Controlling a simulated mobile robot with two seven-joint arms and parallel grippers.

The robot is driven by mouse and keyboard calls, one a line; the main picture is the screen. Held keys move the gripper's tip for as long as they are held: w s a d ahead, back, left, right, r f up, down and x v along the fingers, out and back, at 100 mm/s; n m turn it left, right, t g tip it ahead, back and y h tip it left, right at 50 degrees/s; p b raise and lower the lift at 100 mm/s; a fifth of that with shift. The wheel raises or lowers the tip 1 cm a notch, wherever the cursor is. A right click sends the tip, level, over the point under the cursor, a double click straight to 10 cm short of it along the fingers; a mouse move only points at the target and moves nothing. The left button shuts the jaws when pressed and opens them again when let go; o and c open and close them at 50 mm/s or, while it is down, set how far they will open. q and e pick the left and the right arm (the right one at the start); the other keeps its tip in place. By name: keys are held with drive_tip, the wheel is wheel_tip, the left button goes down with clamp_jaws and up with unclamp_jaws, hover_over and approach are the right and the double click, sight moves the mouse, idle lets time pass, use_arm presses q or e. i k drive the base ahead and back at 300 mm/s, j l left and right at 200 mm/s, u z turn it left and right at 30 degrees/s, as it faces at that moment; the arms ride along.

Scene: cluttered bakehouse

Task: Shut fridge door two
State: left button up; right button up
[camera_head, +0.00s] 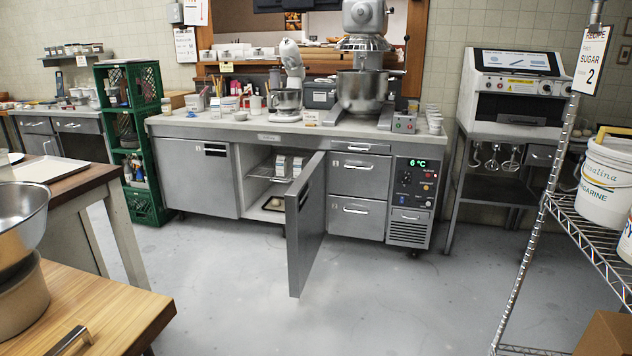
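The open fridge door (306,226) stands out from the front of the steel fridge counter (389,179), swung well into the room. Its hinge side appears to be on the right, next to the drawers. A handle (304,193) shows near its upper free edge. Behind it the open compartment shows a wire shelf (262,172) with small cartons (283,166) and something pale on the bottom. Another door (190,176) to the left is shut. Neither of my grippers is in view.
The grey floor (225,275) before the counter is clear. A wooden table (110,300) with bowls is at the lower left. A wire rack (590,245) with white buckets (605,185) stands at the right. Green crates (143,205) are stacked left of the counter.

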sight(305, 200)
drive_tip(key=i+j, duration=0.1)
drive_tip(key=i, duration=1.1)
drive_tip(key=i+l, duration=0.2)
drive_tip(key=i, duration=0.35)
drive_tip(key=i+j+u, duration=0.1)
drive_tip(key=i, duration=1.05)
